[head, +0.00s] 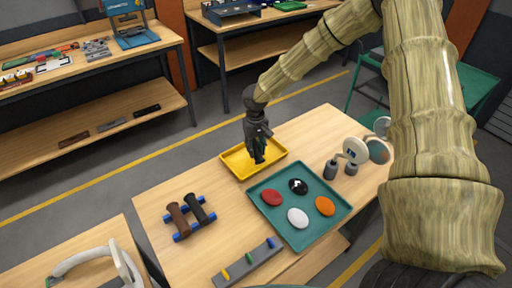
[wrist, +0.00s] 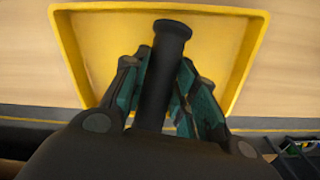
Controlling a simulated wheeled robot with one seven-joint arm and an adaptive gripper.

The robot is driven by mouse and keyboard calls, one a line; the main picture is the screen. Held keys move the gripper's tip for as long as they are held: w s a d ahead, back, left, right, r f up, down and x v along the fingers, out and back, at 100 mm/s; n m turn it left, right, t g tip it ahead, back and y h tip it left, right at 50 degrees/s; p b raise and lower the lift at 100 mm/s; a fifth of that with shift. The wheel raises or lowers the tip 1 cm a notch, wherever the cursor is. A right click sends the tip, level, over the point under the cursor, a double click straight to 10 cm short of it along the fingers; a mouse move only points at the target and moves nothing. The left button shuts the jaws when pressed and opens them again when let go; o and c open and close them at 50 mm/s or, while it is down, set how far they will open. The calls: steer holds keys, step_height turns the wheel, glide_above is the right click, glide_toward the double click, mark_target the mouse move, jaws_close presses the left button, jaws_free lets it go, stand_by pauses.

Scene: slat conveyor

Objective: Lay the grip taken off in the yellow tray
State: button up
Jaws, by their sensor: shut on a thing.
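My gripper (head: 258,150) points down over the yellow tray (head: 235,168) on the wooden table. It is shut on a black grip, a dark rod with a flared end. In the wrist view the grip (wrist: 168,60) stands out between the fingers of my gripper (wrist: 162,95), with the yellow tray (wrist: 90,45) behind it. In the head view the grip is hard to tell from the dark gripper. I cannot tell whether the grip touches the tray floor. No other thing shows in the tray.
Right of the yellow tray is a green tray (head: 268,224) with several coloured discs. A blue rack (head: 182,237) with a brown and a black grip stands left. A grey bar with coloured pegs (head: 247,264) lies in front. A disc-headed device (head: 354,152) stands at right.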

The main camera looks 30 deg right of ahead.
steer(key=shift+f, duration=0.15)
steer(key=o, duration=1)
step_height(320, 180, up, 12)
stand_by(0.9)
